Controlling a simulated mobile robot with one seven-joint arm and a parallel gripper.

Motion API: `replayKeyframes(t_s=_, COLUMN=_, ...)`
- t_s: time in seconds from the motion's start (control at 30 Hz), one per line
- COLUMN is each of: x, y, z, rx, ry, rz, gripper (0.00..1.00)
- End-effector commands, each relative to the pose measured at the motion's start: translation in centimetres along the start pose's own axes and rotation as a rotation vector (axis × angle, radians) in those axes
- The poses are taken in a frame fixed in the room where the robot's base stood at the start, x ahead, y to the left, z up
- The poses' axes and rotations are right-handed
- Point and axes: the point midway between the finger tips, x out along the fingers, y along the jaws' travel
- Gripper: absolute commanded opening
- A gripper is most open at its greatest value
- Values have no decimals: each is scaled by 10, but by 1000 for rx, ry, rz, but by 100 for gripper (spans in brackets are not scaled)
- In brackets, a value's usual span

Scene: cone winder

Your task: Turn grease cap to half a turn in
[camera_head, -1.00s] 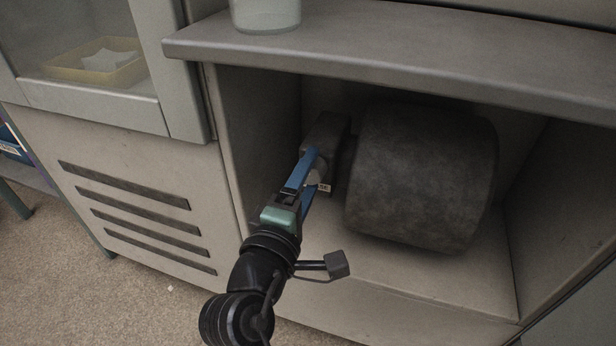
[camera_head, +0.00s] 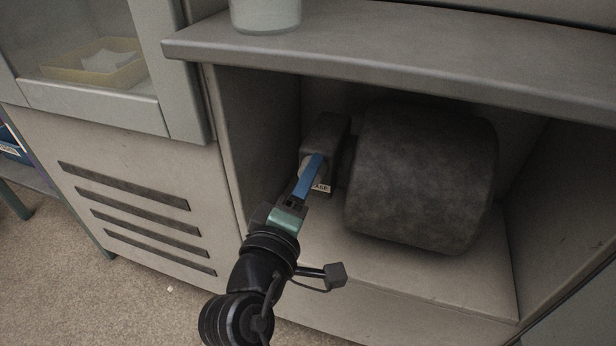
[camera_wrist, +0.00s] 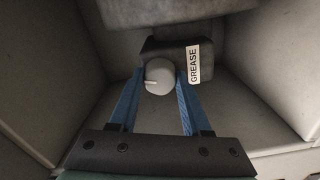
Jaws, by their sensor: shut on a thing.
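The grease cap (camera_wrist: 159,77) is a round, light grey knob with a short pale mark pointing left in the wrist view. It sits on the front of a dark block that carries a white label reading GREASE (camera_wrist: 194,64). My gripper (camera_wrist: 160,82) has its two blue fingers on either side of the cap, shut on it. In the head view my gripper (camera_head: 312,166) reaches into the bay, and one blue finger hides most of the cap and the other finger.
A large dark drum (camera_head: 420,180) fills the bay right of the block. A grey shelf (camera_head: 400,65) overhangs the bay, with a pale container (camera_head: 266,14) on it. The bay's left wall (camera_head: 245,140) stands close to my gripper. The bay floor in front is clear.

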Motion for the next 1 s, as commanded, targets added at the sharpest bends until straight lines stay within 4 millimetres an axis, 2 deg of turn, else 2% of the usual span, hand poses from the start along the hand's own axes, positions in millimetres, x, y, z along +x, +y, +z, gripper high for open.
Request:
replayKeyframes(t_s=0.2, x=0, y=-1, z=0, rx=0, ry=1, rz=-1, gripper=0)
replayKeyframes(t_s=0.23, x=0, y=-1, z=0, rx=0, ry=1, rz=-1, gripper=50)
replayKeyframes(t_s=0.4, x=0, y=0, z=0, rx=-1, ry=1, rz=-1, gripper=78)
replayKeyframes(t_s=0.77, x=-4, y=0, z=0, rx=-3, ry=1, rz=-2, gripper=78)
replayKeyframes(t_s=0.87, x=-13, y=0, z=-1, rx=-3, ry=1, rz=-3, gripper=78)
replayKeyframes(t_s=1.0, x=-37, y=1, z=-2, rx=-5, ry=3, rz=-6, gripper=78)
